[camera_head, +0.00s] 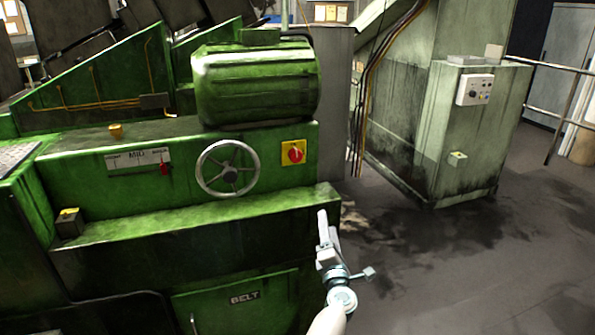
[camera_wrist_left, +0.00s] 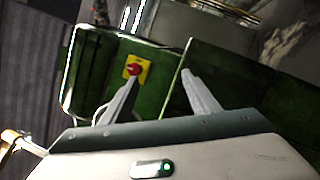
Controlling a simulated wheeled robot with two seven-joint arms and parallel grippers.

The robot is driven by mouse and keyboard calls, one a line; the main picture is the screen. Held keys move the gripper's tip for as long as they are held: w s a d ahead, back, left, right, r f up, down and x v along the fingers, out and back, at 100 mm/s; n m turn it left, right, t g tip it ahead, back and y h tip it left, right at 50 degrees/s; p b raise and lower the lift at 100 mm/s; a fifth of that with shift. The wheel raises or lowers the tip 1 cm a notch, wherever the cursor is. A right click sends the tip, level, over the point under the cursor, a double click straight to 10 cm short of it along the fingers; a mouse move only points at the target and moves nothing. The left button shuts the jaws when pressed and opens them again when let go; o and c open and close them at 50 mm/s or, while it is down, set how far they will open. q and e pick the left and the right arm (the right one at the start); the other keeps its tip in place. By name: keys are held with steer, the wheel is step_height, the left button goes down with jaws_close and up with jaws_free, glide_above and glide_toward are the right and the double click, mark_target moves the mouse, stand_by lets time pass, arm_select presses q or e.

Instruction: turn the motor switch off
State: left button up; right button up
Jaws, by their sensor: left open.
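The motor switch (camera_head: 294,153) is a red rotary knob on a square yellow plate, on the green machine's front face to the right of the handwheel. Which way the knob points is too small to tell. In the left wrist view the switch (camera_wrist_left: 134,69) shows just beyond the tip of the left-hand finger. My left gripper (camera_head: 327,227) is below and to the right of the switch, off the machine's right corner, apart from the knob. In the left wrist view the two fingers of this gripper (camera_wrist_left: 160,76) are spread with nothing between them. My right gripper is not in view.
A metal handwheel (camera_head: 228,168) and a lever plate with a red handle (camera_head: 165,168) sit left of the switch. A green ledge (camera_head: 190,223) juts out below them. A grey-green control cabinet (camera_head: 478,130) stands at the right. The floor between is clear.

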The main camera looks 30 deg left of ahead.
arm_select(q)
steer(key=w+a+r+n+g+y, duration=0.2)
steer(key=a+r+n+g, duration=0.3)
steer(key=r+n, duration=0.6)
steer(key=shift+w+a+r+n, duration=0.3)
steer(key=shift+w+a+n, duration=0.15)
steer(key=shift+n, duration=0.55)
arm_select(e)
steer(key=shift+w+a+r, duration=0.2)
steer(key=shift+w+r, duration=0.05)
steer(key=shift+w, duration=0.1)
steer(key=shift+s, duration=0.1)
